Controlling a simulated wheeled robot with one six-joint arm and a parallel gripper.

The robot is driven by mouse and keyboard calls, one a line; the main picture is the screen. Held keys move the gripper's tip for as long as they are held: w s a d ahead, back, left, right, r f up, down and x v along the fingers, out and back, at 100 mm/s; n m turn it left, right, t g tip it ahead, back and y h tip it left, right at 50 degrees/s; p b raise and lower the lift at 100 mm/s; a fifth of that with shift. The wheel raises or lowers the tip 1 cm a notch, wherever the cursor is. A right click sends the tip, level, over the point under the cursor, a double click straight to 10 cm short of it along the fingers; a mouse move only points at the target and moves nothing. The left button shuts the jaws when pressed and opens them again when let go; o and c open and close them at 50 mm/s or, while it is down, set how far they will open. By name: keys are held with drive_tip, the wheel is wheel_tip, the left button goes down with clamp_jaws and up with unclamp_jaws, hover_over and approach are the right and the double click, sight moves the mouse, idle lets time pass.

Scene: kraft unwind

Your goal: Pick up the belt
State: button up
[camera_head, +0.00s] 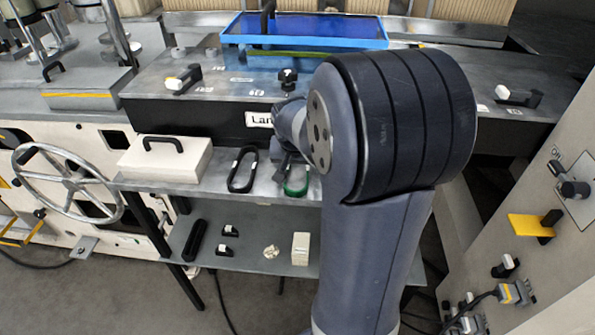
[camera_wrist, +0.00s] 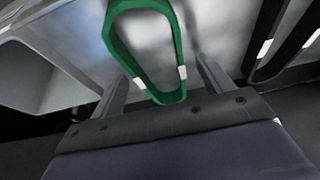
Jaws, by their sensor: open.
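A green belt (camera_head: 295,190) lies as a loop on the upper metal shelf, partly hidden behind my arm in the head view. In the wrist view the green belt (camera_wrist: 169,97) is a long loop with small white marks, and its near end lies between my two fingers. My gripper (camera_wrist: 163,85) is open, one finger on each side of that end, with no visible contact. A black belt (camera_head: 232,181) with white marks lies left of the green one on the shelf. It shows at the right of the wrist view (camera_wrist: 262,32).
The shelf (camera_head: 212,182) also carries a pale box (camera_head: 190,165) with a black handle at its left. A handwheel (camera_head: 68,181) stands further left. A lower shelf (camera_head: 250,245) holds small parts. A dark machine body with a blue tray (camera_head: 305,42) stands behind.

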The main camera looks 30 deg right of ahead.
drive_tip(key=shift+c, duration=0.6)
drive_tip(key=c, duration=1)
drive_tip(key=shift+r, duration=0.1)
